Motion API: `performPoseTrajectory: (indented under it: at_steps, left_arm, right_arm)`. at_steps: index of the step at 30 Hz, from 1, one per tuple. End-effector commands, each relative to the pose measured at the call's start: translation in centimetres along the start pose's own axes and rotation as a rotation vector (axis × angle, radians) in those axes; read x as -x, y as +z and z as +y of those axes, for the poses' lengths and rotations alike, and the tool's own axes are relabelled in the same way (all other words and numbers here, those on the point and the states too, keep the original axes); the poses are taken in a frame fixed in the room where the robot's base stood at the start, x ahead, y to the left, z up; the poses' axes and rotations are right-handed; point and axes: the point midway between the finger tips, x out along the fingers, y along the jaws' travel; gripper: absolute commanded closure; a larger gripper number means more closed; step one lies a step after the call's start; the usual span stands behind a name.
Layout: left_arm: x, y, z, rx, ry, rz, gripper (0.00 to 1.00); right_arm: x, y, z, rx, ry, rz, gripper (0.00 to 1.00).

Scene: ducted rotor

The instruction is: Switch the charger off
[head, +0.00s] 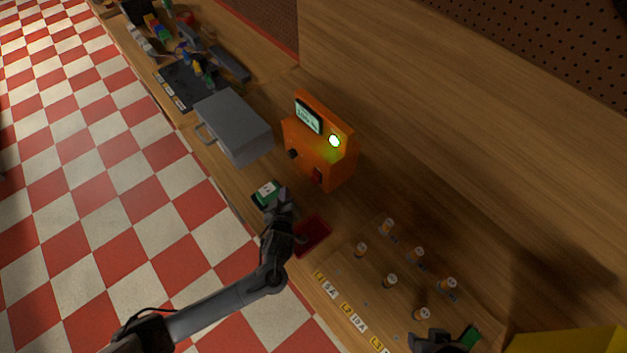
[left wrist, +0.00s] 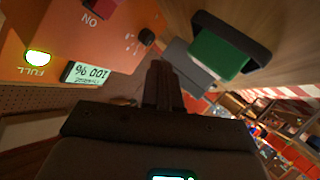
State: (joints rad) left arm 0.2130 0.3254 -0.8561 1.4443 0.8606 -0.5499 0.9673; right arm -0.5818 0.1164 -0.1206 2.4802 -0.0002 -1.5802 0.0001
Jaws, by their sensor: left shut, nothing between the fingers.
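The orange charger (head: 313,152) stands on the bench with a lit screen (head: 308,115), a glowing yellow-green lamp (head: 334,141), a dark knob (head: 293,153) and a red switch (head: 318,175). In the left wrist view the charger (left wrist: 60,30) appears upside down. Its screen (left wrist: 86,73) reads 100 %, its lamp (left wrist: 37,57) is marked FULL, and ON is printed by the red switch (left wrist: 103,10). My left gripper (head: 284,196) is shut and empty, in front of the charger's lower front and apart from the switch.
A green block in a dark holder (head: 267,193) sits beside my left gripper. A red tray (head: 313,237) lies to its right. A grey metal box (head: 234,125) stands left of the charger.

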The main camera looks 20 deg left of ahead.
Motion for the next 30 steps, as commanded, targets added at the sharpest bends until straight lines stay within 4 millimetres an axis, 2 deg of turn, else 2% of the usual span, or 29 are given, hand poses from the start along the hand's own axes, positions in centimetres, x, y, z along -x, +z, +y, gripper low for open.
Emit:
performPoseTrajectory:
  at_steps: [8,24,30]
  left_arm:
    - [-0.6,0.5,0.3,0.0,0.001,-0.001,1.0]
    - [-4.8,3.9,3.2,0.001,0.0,-0.002,1.0]
    - [-5.8,4.4,4.1,0.001,0.0,-0.001,1.0]
  right_arm:
    - [-0.7,0.2,0.0,0.0,0.0,-0.001,0.57]
    - [-5.9,1.9,0.0,0.006,0.006,-0.001,0.57]
    - [-7.1,2.3,0.0,0.006,0.006,0.0,0.57]
